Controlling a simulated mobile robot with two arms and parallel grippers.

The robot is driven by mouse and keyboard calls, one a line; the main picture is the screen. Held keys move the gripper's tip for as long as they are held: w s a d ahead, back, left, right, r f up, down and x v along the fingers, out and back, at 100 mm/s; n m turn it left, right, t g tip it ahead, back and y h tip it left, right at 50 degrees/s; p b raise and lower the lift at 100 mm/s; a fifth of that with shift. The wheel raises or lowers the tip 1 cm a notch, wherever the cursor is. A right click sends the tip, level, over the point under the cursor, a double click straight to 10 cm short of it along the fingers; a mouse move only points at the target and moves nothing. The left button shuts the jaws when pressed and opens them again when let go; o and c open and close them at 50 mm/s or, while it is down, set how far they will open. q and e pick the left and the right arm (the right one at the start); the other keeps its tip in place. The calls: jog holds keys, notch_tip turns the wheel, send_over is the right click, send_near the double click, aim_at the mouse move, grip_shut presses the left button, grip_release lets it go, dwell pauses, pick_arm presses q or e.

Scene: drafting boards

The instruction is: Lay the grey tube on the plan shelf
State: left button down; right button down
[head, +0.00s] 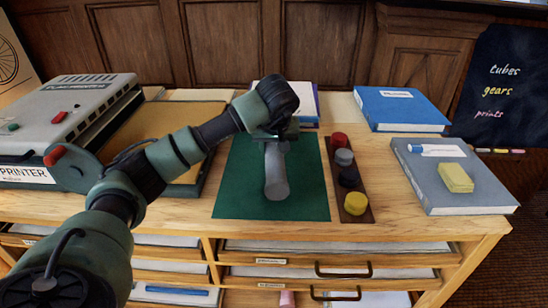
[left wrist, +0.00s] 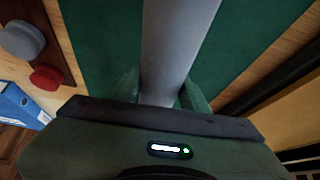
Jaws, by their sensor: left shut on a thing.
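The grey tube (head: 276,172) is over the green mat (head: 232,190) in the head view, its rounded end towards me. My left gripper (head: 275,138) is shut on the tube's far end. In the left wrist view the tube (left wrist: 178,45) runs out from between the two green fingers of the left gripper (left wrist: 160,92). I cannot tell whether the tube touches the mat. Below the tabletop are open shelves with pale sheets (head: 165,240); which one is the plan shelf I cannot tell. My right gripper is not in view.
A dark strip (head: 364,214) with several coloured round pieces lies right of the mat. Further right are a blue binder (head: 400,108) and a grey one (head: 470,195) bearing a yellow block (head: 455,178). A printer (head: 70,105) stands left. Drawer handles (head: 343,270) stick out below.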

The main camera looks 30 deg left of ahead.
pick_arm(q)
notch_tip(320, 180, down, 3)
jog(key=shift+f, duration=0.15)
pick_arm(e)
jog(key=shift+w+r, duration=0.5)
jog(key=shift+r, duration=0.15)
